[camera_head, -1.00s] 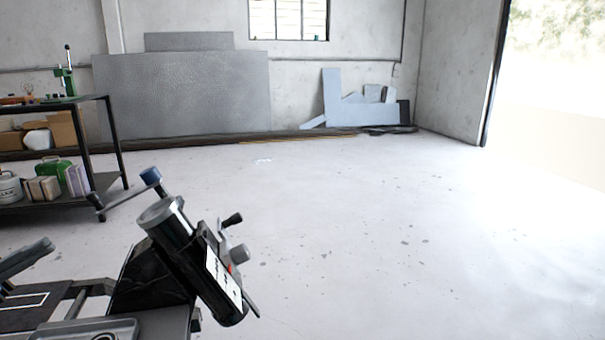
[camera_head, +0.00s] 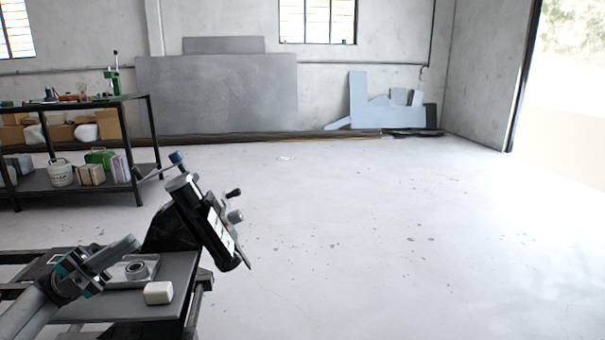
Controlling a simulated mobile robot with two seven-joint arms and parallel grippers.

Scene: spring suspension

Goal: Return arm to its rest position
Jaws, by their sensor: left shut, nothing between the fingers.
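My left arm (camera_head: 35,305) comes in from the lower left. My left gripper (camera_head: 128,244) is shut and empty. It appears over the left part of a dark workbench (camera_head: 185,275), pointing right toward a tilted dark machine (camera_head: 205,222). That machine has a cylindrical top, a lever with a blue knob, and side knobs. The gripper looks apart from the machine. A metal tray (camera_head: 118,272) with a round ring-like part (camera_head: 136,270) lies on the bench, partly behind the gripper. A whitish block (camera_head: 158,292) sits near the bench's front. My right gripper is not in view.
A shelf (camera_head: 148,135) with boxes, a bucket (camera_head: 61,173) and a green press (camera_head: 112,75) stands at the back left. Grey panels (camera_head: 215,95) lean on the far wall. The floor (camera_head: 370,235) to the right is open and clear.

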